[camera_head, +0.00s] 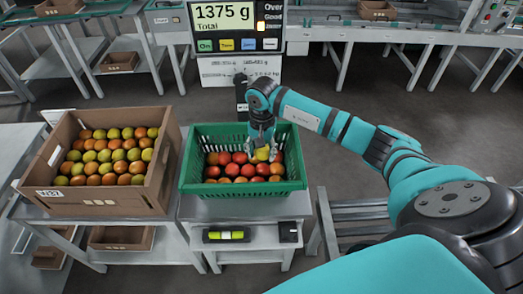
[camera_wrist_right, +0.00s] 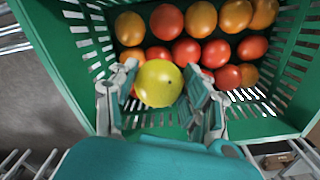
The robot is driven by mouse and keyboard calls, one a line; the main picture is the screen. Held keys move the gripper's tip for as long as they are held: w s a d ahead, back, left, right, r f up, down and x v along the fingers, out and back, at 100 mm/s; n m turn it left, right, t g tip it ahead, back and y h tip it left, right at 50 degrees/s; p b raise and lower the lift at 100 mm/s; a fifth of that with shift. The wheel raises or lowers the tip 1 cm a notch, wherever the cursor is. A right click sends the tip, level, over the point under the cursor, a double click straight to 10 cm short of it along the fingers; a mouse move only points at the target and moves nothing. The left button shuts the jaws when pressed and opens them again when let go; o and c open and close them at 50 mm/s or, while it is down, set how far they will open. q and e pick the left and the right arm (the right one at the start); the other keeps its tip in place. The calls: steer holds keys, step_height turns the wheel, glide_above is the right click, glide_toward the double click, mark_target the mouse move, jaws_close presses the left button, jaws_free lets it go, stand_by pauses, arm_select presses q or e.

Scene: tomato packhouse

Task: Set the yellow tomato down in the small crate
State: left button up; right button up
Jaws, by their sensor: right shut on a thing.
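The yellow tomato (camera_head: 263,154) is between the fingers of my right gripper (camera_head: 261,146), inside the outline of the small green crate (camera_head: 242,189). In the right wrist view the yellow tomato (camera_wrist_right: 158,84) sits between the two fingers, nearer the left one. It hides part of the tomatoes behind it. The green crate (camera_wrist_right: 72,52) holds several red and orange tomatoes, and a bare patch of its floor shows near the gripper. I cannot tell whether the yellow tomato touches the tomatoes below. My left gripper is not in view.
A brown cardboard box (camera_head: 105,202) of mixed green and orange tomatoes stands left of the crate. A scale display (camera_head: 236,26) reading 1375 g stands behind it. The crate's rim surrounds my right gripper. A dark device (camera_head: 226,236) with a yellow-green display sits below the crate.

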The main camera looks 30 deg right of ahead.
mark_target(262, 168)
steer(key=shift+w+d+f+b, duration=0.15)
steer(key=shift+w+f+b, duration=0.1)
steer(key=shift+f, duration=0.3)
steer(key=shift+w+d+f+b, duration=0.15)
steer(key=shift+w+f+b, duration=0.1)
steer(key=shift+f, duration=0.25)
steer(key=shift+s+a+f+b, duration=0.15)
steer(key=shift+f+b, duration=0.3)
steer(key=shift+f, duration=0.3)
step_height(262, 168, down, 2)
steer(key=shift+b, duration=0.5)
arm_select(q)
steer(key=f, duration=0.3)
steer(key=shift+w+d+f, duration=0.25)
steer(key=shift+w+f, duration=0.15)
arm_select(e)
steer(key=shift+r, duration=0.2)
arm_select(q)
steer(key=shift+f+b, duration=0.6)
steer(key=shift+b, duration=0.05)
arm_select(e)
steer(key=shift+f, duration=0.6)
steer(key=o, duration=0.9)
steer(key=shift+c, duration=0.3)
steer(key=shift+c, duration=1.4)
